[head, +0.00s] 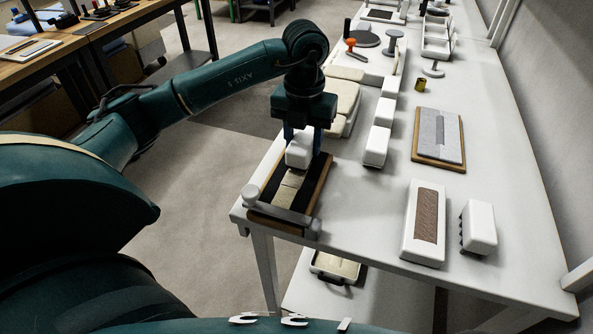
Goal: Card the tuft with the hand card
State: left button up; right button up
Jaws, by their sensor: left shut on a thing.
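My left gripper (302,135) reaches down from above and is shut on a white block, which looks like the hand card (299,152). The card is over the far part of a wood-edged board with a dark bed (266,196) at the table's left edge. A cream tuft (287,191) lies along the middle of this bed, under a grey clamp bar (278,212) at the near end. The card hides the tuft's far end. I cannot tell whether the card's underside touches it. My right gripper is not in view.
On the white table (350,215) stand a white block with dark bristles (479,226), a white board with a brown pad (425,217) and a grey pad on wood (438,139). White blocks (376,146) and cream pads (342,104) lie beyond the board. Table between is clear.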

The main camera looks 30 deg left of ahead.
pick_arm(q)
jog(key=shift+r+p, duration=0.5)
jog(key=shift+r, duration=0.25)
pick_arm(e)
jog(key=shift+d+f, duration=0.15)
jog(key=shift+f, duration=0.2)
pick_arm(q)
jog(key=shift+s, duration=0.15)
jog(key=shift+s+d, duration=0.3)
jog(key=shift+s, duration=0.9)
jog(key=shift+s+d, duration=0.3)
jog(key=shift+s, duration=0.95)
jog(key=shift+s+d, duration=0.3)
jog(key=shift+s, duration=0.9)
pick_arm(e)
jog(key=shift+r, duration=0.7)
pick_arm(q)
jog(key=shift+r, duration=0.1)
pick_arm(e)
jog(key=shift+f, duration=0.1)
